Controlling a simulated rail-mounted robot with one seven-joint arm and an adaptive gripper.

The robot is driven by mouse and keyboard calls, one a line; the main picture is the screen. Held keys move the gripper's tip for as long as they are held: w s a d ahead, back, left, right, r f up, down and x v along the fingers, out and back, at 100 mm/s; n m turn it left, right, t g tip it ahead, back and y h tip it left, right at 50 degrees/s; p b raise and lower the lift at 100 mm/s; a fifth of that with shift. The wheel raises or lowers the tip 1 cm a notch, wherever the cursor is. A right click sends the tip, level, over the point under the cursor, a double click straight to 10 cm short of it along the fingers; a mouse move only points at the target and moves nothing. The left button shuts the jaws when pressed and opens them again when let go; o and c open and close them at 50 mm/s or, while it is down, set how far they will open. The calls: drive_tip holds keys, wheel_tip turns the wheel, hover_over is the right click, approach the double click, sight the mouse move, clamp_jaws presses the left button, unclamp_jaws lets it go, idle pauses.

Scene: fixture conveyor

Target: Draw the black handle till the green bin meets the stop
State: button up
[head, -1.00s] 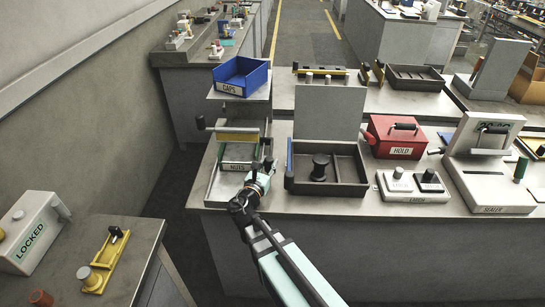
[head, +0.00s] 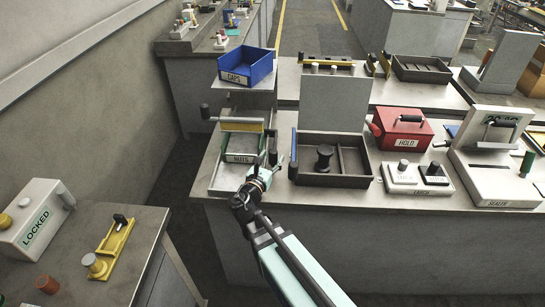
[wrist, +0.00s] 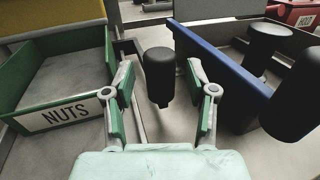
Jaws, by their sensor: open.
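The green bin (head: 226,153), labelled NUTS, sits in a grey tray fixture at the left of the bench. It also shows at the left of the wrist view (wrist: 62,84). The upright black handle (wrist: 158,75) stands to the right of the bin; in the head view it shows as a small dark post (head: 272,157). My gripper (wrist: 160,92) is open, with one green-padded finger on each side of the handle in the picture. Clear gaps show on both sides, and I cannot tell how far the fingertips reach around it. I cannot make out the stop.
A yellow bar (head: 240,127) crosses behind the green bin. Just right stands a dark tray (head: 330,181) with a blue edge (wrist: 225,62) and black posts, close to my right finger. A blue CAPS bin (head: 262,72) sits behind on a raised shelf.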

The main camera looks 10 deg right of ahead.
drive_tip(key=v, duration=0.6)
drive_tip(key=shift+s, duration=0.1)
